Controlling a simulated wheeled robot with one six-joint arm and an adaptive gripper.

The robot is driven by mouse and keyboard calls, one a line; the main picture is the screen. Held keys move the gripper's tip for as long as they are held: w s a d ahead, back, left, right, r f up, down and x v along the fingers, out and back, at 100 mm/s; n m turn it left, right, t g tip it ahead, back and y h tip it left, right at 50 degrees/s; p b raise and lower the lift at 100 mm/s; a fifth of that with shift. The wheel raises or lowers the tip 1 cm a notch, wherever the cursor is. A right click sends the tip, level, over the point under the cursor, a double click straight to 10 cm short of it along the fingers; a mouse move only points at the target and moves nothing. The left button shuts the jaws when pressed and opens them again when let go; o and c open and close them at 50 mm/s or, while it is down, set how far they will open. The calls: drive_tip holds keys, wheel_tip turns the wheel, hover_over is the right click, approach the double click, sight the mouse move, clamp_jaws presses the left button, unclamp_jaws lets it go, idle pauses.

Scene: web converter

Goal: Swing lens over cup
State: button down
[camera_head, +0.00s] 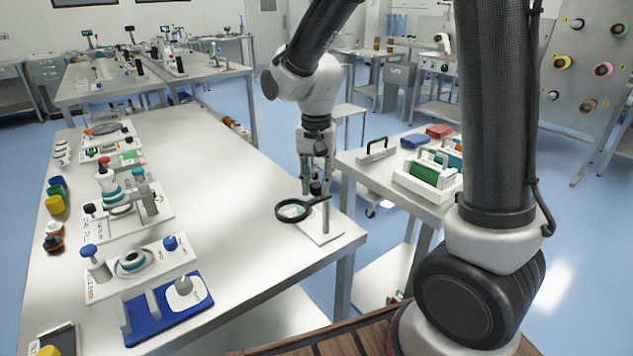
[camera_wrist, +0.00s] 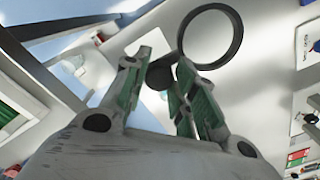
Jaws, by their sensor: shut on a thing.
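The lens is a black ring (camera_head: 277,211) with a short handle, carried on a grey post (camera_head: 326,216) that stands on a white base plate (camera_head: 322,237) near the table's right corner. The ring also shows in the wrist view (camera_wrist: 240,36). My gripper (camera_head: 316,184) points down at the lens handle, beside the post. In the wrist view its green-padded fingers (camera_wrist: 161,72) close around a dark knob at the handle's end. A pale shape shows through the ring in the head view; I cannot tell whether it is the cup.
The table (camera_head: 225,185) is clear left of the lens. White fixture boards (camera_head: 150,270) and a blue stand (camera_head: 168,310) line its left side. A second table at right holds a green roll in a white carrier (camera_head: 428,172) and a handled block (camera_head: 377,151).

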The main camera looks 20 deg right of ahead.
drive_tip(key=shift+w, duration=0.1)
drive_tip(key=m, duration=0.2)
drive_tip(key=w+m, duration=0.1)
drive_tip(key=m, duration=0.1)
drive_tip(key=shift+a, duration=0.1)
drive_tip(key=shift+w+d+m, duration=0.35)
drive_tip(key=shift+w+m, duration=0.15)
drive_tip(key=shift+m, duration=1.75)
drive_tip(key=shift+w+d+m, duration=0.3)
drive_tip(key=shift+w+m, duration=0.2)
drive_tip(key=shift+m, duration=1.8)
drive_tip(key=shift+w+d+m, duration=0.35)
drive_tip(key=shift+w+m, duration=0.15)
drive_tip(key=shift+m, duration=1.75)
drive_tip(key=c, duration=1.1)
unclamp_jaws()
drive_tip(key=shift+c, duration=0.2)
